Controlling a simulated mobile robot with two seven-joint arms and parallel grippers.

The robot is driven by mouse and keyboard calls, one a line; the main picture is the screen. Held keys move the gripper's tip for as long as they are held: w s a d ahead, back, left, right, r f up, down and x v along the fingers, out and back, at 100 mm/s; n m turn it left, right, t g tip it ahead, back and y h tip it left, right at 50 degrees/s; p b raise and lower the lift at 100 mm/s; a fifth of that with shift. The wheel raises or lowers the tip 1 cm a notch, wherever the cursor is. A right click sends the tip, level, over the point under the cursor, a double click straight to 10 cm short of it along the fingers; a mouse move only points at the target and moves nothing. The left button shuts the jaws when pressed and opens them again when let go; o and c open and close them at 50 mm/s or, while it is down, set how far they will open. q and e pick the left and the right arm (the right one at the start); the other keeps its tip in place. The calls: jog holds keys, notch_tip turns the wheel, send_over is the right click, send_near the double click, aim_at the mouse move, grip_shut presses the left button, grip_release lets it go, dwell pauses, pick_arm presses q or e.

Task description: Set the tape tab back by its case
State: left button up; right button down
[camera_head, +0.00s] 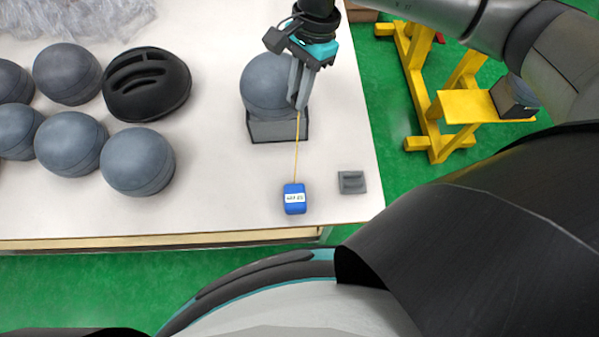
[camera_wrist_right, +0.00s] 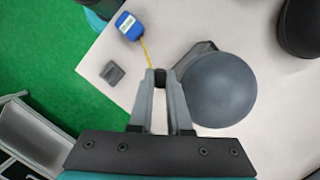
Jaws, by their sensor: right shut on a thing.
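The blue tape case (camera_head: 294,198) lies on the table near its front edge, and it also shows at the top of the right wrist view (camera_wrist_right: 128,25). A thin yellow tape (camera_head: 297,150) runs from it, drawn out straight to my right gripper (camera_head: 297,103). In the right wrist view, my right gripper (camera_wrist_right: 160,80) is shut on the dark tape tab (camera_wrist_right: 160,78) at the tape's end. The gripper is beside a grey ball (camera_head: 266,84) on a dark square stand (camera_head: 280,127), well behind the case. My left gripper is not in view.
A small grey block (camera_head: 352,182) lies right of the case. Several grey balls (camera_head: 72,143) and a black helmet (camera_head: 147,84) fill the table's left side. Clear plastic (camera_head: 75,15) lies at the back left. A yellow frame (camera_head: 440,90) stands on the green floor to the right.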

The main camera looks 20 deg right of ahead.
jog(key=s+a+f+n+b, duration=0.1)
jog(key=s+a+f, duration=0.1)
jog(key=s+f, duration=0.15)
send_over(292, 173)
jog(key=f, duration=0.9)
jog(key=f+b, duration=0.1)
jog(key=f, duration=0.4)
jog(key=shift+w+d, duration=0.2)
jog(key=shift+d, duration=0.2)
jog(key=shift+f+b, duration=0.3)
jog(key=shift+f, duration=2)
jog(key=shift+f, duration=0.15)
jog(key=c, duration=0.9)
grip_release()
jog(key=shift+o, duration=0.2)
